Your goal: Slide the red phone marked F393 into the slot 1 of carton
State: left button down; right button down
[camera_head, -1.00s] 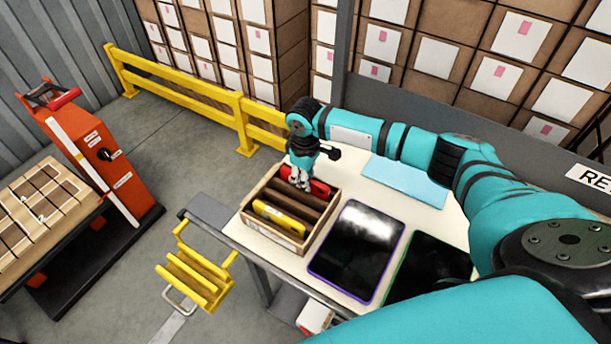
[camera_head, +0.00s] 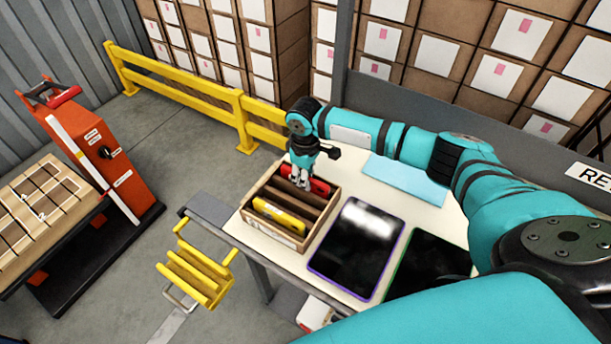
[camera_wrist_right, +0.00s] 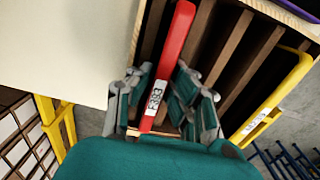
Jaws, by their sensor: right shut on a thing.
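The red phone (camera_wrist_right: 172,58) carries a white F393 label in the right wrist view. It also shows at the back of the carton in the head view (camera_head: 319,187). My right gripper (camera_head: 301,183) is shut on the phone, its fingers on both sides of it in the wrist view (camera_wrist_right: 163,98). The open carton (camera_head: 268,232) has brown dividers and stands on the table. The phone is over or within the carton's back end, lined up with the dividers; how deep it sits I cannot tell. My left gripper is not in view.
A yellow phone (camera_head: 280,217) leans in the carton's front slot. Two dark tablets, one purple-edged (camera_head: 355,250) and one green-edged (camera_head: 428,268), lie right of the carton on the pale table (camera_head: 326,283). A light blue sheet (camera_head: 405,182) lies behind. A yellow rack (camera_head: 200,275) is at the table's left.

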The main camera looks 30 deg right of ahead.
dwell(0.4)
jog(key=c, duration=1.2)
grip_release()
notch_tip(320, 180, up, 12)
jog(key=shift+a, duration=0.1)
notch_tip(320, 180, up, 7)
jog(key=p, duration=0.9)
